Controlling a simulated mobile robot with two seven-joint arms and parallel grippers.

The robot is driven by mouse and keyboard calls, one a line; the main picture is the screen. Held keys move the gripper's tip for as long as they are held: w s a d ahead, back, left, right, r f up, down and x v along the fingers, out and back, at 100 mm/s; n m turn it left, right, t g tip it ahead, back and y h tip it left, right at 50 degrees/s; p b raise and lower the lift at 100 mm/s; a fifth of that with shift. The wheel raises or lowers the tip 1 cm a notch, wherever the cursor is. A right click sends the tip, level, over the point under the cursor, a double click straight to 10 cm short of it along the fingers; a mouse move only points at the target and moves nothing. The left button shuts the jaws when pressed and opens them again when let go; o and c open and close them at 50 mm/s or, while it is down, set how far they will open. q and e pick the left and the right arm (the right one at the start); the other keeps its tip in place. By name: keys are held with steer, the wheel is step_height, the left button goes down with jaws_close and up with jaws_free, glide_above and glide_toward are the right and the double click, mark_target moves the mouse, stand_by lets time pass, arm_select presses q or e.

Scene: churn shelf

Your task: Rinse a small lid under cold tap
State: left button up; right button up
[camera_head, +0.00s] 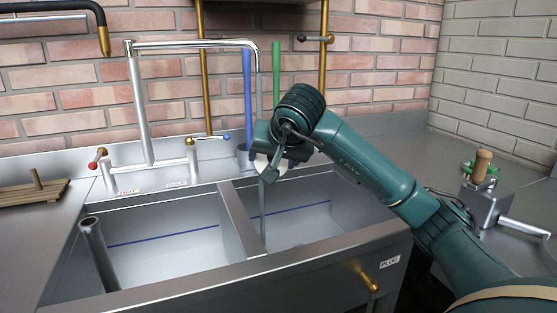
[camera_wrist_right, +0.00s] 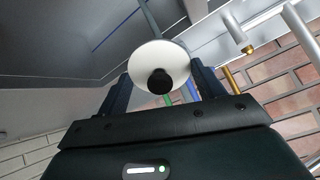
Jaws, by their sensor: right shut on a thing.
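My right gripper (camera_head: 268,168) is shut on a small white lid (camera_wrist_right: 150,58) with a round black knob (camera_wrist_right: 160,82). In the head view the lid (camera_head: 262,165) is partly hidden by the gripper. It is held above the divider side of the right basin, below the chrome spout (camera_head: 200,43). A thin grey water stream (camera_head: 258,90) comes down from the spout to the lid, and more shows below it. The blue-ended tap lever (camera_head: 212,138) stands right of the spout's base, the red-ended one (camera_head: 98,158) left. My left gripper is not in view.
The left basin (camera_head: 165,235) holds an upright grey pipe (camera_head: 97,250). The right basin (camera_head: 310,215) looks clear. Blue (camera_head: 248,100) and green (camera_head: 276,75) handles stand behind the gripper. A wooden rack (camera_head: 35,193) lies at left; a metal device (camera_head: 487,205) stands at right.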

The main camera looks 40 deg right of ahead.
steer(key=shift+w+d+f, duration=0.1)
steer(key=shift+w, duration=0.35)
steer(key=shift+w+d+f+p, duration=0.15)
steer(key=shift+w+p, duration=0.15)
steer(key=shift+w, duration=0.3)
steer(key=shift+w+d+f+p, duration=0.15)
steer(key=shift+w+p, duration=0.15)
steer(key=shift+w, duration=0.25)
steer(key=shift+w+d+f+p, duration=0.15)
steer(key=shift+w+f, duration=0.05)
steer(key=shift+w, duration=0.35)
steer(key=shift+w+d+f+p, duration=0.1)
steer(key=shift+w+f+p, duration=0.1)
steer(key=shift+w, duration=0.3)
stand_by(2.7)
steer(key=s+a+r+p, duration=0.2)
steer(key=s+r, duration=0.3)
steer(key=s, duration=0.4)
steer(key=shift+s+a, duration=0.2)
steer(key=shift+s, duration=0.2)
stand_by(0.9)
